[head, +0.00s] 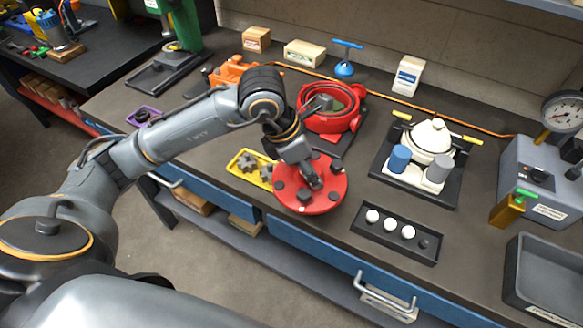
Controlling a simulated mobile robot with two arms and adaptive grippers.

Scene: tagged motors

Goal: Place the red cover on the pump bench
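The red cover (332,193) is a round red disc with several dark studs around its rim. It shows near the front edge of the dark bench (222,160), right of a yellow tray; I cannot tell whether it rests on the bench or is just above it. My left gripper (314,184) points down over the middle of the cover. Its fingertips are small and dark against it, so its grip is unclear. Behind the cover stands an open red ring-shaped pump housing (325,122) on a dark base. My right gripper is not in view.
The yellow tray (235,168) holds grey gears. A black tray with white balls (370,234) lies front right. A black fixture with a white domed part (430,138) stands behind it. A grey gauge box (540,172) and grey bin (545,280) are at right.

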